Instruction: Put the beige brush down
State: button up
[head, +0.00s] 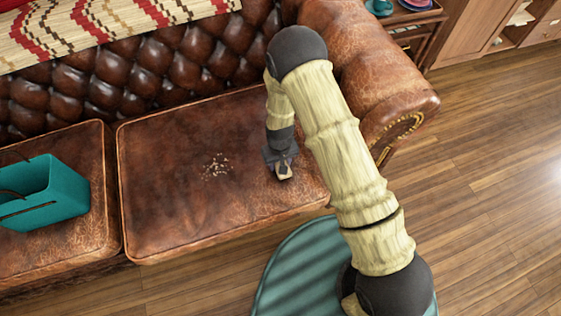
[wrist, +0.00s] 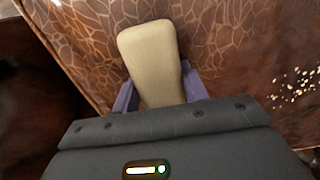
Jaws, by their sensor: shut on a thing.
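My gripper (head: 281,163) is shut on the beige brush (head: 285,171), low over the right part of a brown leather seat cushion (head: 170,190). In the wrist view the brush (wrist: 152,58) is a smooth beige block with rounded corners, sticking out from between the purple-grey fingers (wrist: 160,90). The brush's underside is hidden, and I cannot tell whether it touches the leather.
Pale crumbs (head: 216,165) lie on the cushion left of my gripper; they also show in the wrist view (wrist: 298,86). A teal caddy (head: 45,193) stands on the left cushion. The sofa's rolled arm (head: 395,85) rises at the right. The cushion's front left is clear.

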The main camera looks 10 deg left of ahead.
jog(key=o, duration=1)
jog(key=shift+f, duration=0.15)
jog(key=shift+c, duration=0.2)
jog(key=shift+d, duration=0.15)
jog(key=shift+d, duration=0.1)
notch_tip(320, 180, up, 13)
jog(key=p, duration=0.2)
jog(key=shift+a+f+p, duration=0.2)
jog(key=shift+a+p, duration=0.05)
jog(key=shift+p, duration=0.15)
jog(key=shift+w, duration=0.1)
